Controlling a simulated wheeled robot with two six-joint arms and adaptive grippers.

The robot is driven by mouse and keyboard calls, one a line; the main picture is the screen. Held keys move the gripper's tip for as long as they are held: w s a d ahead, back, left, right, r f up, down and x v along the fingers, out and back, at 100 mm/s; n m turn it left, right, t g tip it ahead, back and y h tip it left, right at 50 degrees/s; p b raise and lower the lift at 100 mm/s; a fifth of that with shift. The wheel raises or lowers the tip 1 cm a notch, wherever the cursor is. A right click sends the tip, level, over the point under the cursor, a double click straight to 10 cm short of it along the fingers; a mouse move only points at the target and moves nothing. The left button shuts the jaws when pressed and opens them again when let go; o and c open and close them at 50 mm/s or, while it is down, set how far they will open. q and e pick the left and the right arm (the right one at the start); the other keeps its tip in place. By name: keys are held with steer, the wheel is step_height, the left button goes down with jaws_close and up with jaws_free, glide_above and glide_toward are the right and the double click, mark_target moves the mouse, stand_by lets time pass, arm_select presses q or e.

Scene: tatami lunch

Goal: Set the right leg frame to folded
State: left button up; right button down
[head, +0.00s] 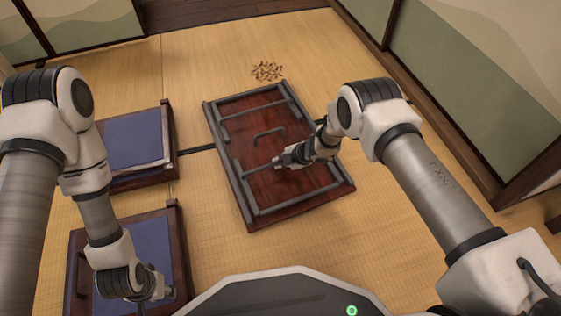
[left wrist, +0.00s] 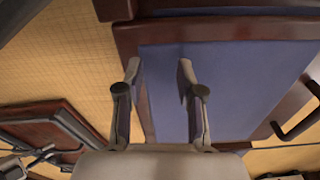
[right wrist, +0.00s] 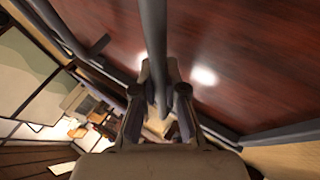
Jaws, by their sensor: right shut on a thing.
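A low table (head: 243,200) with a dark red panel and grey edge rails lies on the mat, underside up. A grey leg frame bar (head: 256,173) crosses its nearer half. My right gripper (head: 279,162) is shut on this bar, taken as the right leg frame. In the right wrist view the bar (right wrist: 155,40) runs between the closed fingers (right wrist: 160,85). The frame looks low over the panel; its exact angle is unclear. Another grey leg frame (head: 252,107) lies at the far end. My left gripper (left wrist: 158,70) is open and empty over a blue-padded wooden seat (left wrist: 225,80).
Two dark wooden seats with blue pads stand at the left, one farther (head: 135,138) and one nearer (head: 176,235). A small grey handle (head: 268,132) sits mid-panel. Small brown pieces (head: 267,71) lie beyond the table. Wall panels (head: 480,80) bound the right side.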

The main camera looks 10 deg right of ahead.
steer(key=shift+s, duration=0.1)
steer(key=c, duration=1.2)
jaws_free()
steer(key=shift+f, duration=0.1)
steer(key=v, duration=1.2)
